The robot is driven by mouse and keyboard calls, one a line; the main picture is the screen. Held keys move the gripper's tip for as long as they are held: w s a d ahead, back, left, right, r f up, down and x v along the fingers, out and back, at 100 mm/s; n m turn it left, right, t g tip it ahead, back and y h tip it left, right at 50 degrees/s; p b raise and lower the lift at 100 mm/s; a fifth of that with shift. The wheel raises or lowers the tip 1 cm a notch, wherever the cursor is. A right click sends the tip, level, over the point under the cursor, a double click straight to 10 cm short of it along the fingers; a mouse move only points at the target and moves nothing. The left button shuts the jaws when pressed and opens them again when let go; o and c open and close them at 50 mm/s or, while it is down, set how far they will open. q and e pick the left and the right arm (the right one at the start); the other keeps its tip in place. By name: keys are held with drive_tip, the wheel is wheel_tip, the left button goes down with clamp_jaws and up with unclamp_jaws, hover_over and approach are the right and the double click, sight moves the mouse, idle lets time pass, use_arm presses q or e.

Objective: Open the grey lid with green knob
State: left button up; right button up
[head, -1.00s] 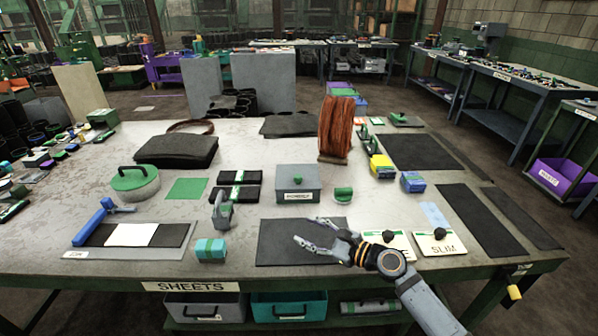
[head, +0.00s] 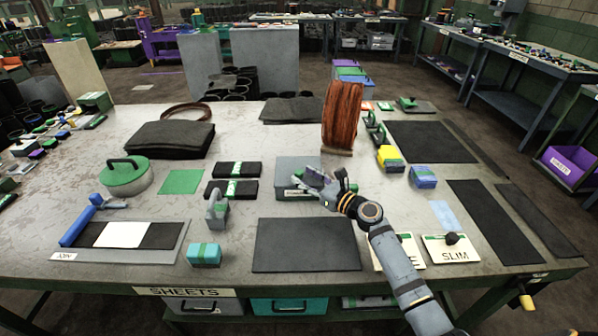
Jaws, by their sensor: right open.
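The grey box (head: 287,163) stands at the middle of the table, with a grey lid on top. My right gripper (head: 312,182) is open at the front right of the box, its fingers over the box's front edge. I cannot tell whether a finger touches the lid. My left gripper is not in view.
A black mat (head: 307,245) lies in front of the box, clear on top. An orange-brown roll (head: 342,115) stands behind it on the right. Black strips (head: 232,189) and a grey clamp-like tool (head: 217,210) lie left. A green-lidded round pot (head: 126,178) stands farther left.

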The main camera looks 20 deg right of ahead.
sight(299, 167)
drive_tip(key=shift+x, duration=1.45)
clamp_jaws()
